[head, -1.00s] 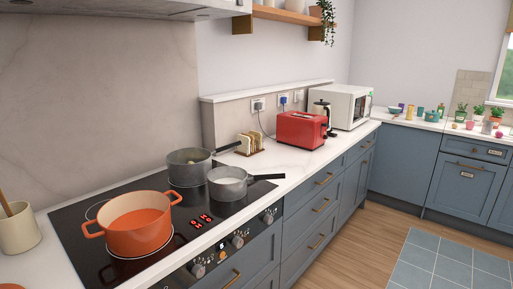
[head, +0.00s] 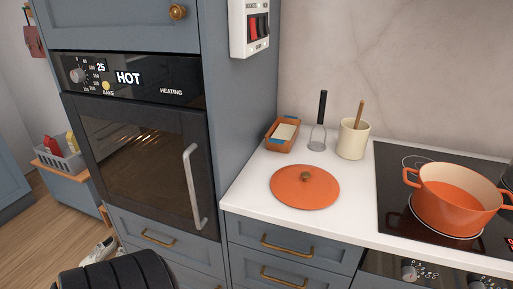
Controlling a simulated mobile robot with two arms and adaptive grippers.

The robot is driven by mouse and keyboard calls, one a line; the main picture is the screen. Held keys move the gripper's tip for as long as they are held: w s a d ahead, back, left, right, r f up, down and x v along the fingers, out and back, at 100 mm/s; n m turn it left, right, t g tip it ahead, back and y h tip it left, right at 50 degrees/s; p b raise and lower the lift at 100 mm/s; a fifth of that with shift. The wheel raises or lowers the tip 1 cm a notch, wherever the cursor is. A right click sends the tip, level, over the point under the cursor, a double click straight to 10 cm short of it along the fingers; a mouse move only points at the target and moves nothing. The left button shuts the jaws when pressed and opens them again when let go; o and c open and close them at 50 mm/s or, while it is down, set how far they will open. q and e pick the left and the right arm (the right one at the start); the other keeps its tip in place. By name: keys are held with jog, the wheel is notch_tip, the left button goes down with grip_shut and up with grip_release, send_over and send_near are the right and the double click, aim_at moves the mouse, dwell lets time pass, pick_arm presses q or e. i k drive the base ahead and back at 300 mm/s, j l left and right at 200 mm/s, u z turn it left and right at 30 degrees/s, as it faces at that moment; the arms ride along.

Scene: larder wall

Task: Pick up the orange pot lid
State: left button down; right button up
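The orange pot lid (head: 292,192) lies flat on the white worktop, left of the hob. It is round with a small brown knob on top. The orange pot (head: 450,199) stands uncovered on the hob to its right, with orange contents inside. Neither of my grippers shows in the head view. A dark ribbed part at the bottom left looks like part of my own arm. Nothing covers the lid.
Behind the lid are a terracotta dish (head: 282,134), a masher (head: 318,136) and a cream crock (head: 352,140) with a wooden handle. A tall oven (head: 148,165) marked HOT stands left of the worktop. Drawers (head: 290,250) are below. The worktop's front is clear.

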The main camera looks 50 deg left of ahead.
aim_at(305, 187)
jog(key=u, duration=1.25)
jog(key=i+j+z, duration=0.1)
jog(key=j, duration=0.2)
jog(key=j+z, duration=0.1)
jog(key=j, duration=0.2)
jog(key=i, duration=0.05)
